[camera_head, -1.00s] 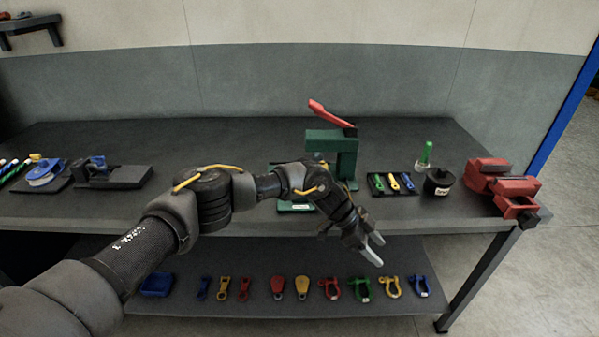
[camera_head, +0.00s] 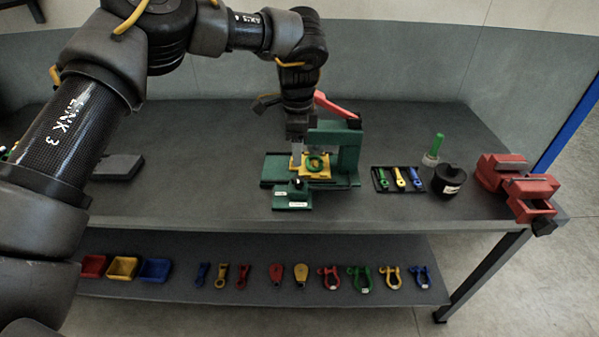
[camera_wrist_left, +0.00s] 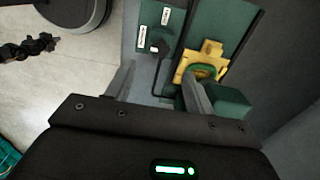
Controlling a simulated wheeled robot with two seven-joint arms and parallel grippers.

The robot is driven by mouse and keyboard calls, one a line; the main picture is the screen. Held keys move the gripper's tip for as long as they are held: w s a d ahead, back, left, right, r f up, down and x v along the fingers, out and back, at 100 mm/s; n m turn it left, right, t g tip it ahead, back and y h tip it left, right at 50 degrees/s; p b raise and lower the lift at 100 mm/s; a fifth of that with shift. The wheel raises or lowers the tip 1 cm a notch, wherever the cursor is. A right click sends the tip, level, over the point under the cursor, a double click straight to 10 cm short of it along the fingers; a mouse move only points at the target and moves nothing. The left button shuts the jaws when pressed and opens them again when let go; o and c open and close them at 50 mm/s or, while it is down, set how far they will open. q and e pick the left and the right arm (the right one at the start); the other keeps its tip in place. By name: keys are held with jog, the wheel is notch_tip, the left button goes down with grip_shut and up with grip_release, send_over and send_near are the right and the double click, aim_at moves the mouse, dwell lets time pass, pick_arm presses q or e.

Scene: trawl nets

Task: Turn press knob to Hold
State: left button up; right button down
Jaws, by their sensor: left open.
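The green press (camera_head: 348,150) with a red lever (camera_head: 335,104) stands on the bench. Its knob (camera_head: 296,183) is small and dark and sits on a green box (camera_head: 292,198) with white labels at the press's front left. In the left wrist view the knob (camera_wrist_left: 157,43) shows between two white labels, whose words are too small to read. My left gripper (camera_head: 297,155) is open and empty, pointing down above and behind the knob. In the left wrist view the knob lies ahead of the gap between the fingers (camera_wrist_left: 160,72), apart from them. My right gripper is not in view.
A yellow plate (camera_head: 317,172) with a green ring (camera_head: 317,161) sits on the press, close beside one finger. A tray of colored tools (camera_head: 385,187), a black pot (camera_head: 449,188) and a red vise (camera_head: 530,198) stand to the right. The lower shelf holds shackles and bins.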

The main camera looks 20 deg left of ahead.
aim_at(298, 178)
pick_arm(q)
notch_tip(298, 178, down, 8)
jog(key=shift+f+p, duration=0.1)
jog(key=shift+p, duration=0.7)
jog(key=shift+f, duration=0.3)
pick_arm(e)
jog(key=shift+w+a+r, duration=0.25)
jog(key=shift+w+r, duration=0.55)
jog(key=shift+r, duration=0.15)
pick_arm(q)
jog(key=shift+c, duration=0.2)
jog(key=c, duration=0.9)
